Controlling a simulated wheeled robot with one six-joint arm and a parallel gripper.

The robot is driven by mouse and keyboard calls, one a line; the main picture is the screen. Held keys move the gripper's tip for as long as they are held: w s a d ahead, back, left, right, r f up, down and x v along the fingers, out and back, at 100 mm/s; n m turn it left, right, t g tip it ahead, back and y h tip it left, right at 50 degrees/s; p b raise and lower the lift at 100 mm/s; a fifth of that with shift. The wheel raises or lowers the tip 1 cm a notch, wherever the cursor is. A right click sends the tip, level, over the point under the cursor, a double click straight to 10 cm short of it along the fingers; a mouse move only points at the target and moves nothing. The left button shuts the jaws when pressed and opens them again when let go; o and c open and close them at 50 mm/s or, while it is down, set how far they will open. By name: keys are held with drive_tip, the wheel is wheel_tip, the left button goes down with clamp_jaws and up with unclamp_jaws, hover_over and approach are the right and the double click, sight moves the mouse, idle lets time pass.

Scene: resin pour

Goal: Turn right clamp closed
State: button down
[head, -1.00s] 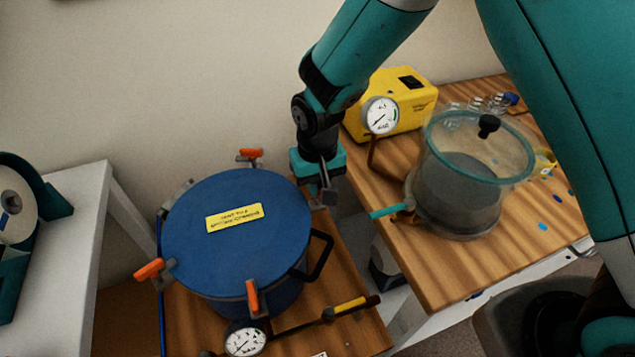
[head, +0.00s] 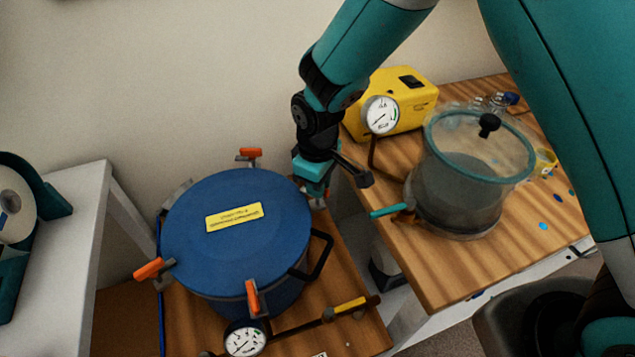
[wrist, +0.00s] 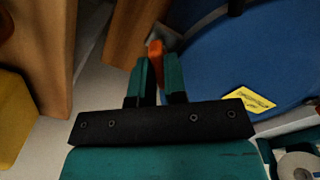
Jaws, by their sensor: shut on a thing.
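A blue round pressure pot (head: 235,262) has a blue lid (head: 205,265) with a yellow label. My gripper (head: 316,192) is at the right rim of the lid. In the wrist view its two teal fingers (wrist: 158,72) are shut on the orange handle of the right clamp (wrist: 155,47), whose tip shows between and beyond them. In the head view the gripper mostly hides this clamp. Other orange-handled clamps sit at the back (head: 250,154), left (head: 149,268) and front (head: 252,298) of the rim.
A black handle loop (head: 322,255) juts from the pot's right side, below my gripper. A glass vacuum chamber (head: 465,190) and a yellow pump (head: 405,95) stand on the wooden table to the right. A gauge (head: 245,341) is in front.

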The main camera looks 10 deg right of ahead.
drive_tip(key=n, duration=0.5)
drive_tip(key=shift+n, duration=2.4)
drive_tip(key=c, duration=1.2)
unclamp_jaws()
drive_tip(key=shift+o, duration=0.2)
wheel_tip(320, 180, up, 18)
drive_tip(key=b, duration=0.2)
drive_tip(key=shift+f, duration=0.25)
drive_tip(key=s+d+r+m+y, duration=0.2)
drive_tip(key=s+d+m, duration=0.2)
drive_tip(key=s, duration=0.6)
drive_tip(key=s+d+r+m+y, duration=0.1)
drive_tip(key=s+d+m+y, duration=0.1)
drive_tip(key=s+m, duration=0.7)
drive_tip(key=shift+s+d+r, duration=0.4)
drive_tip(key=shift+s+d, duration=0.45)
drive_tip(key=shift+s, duration=0.05)
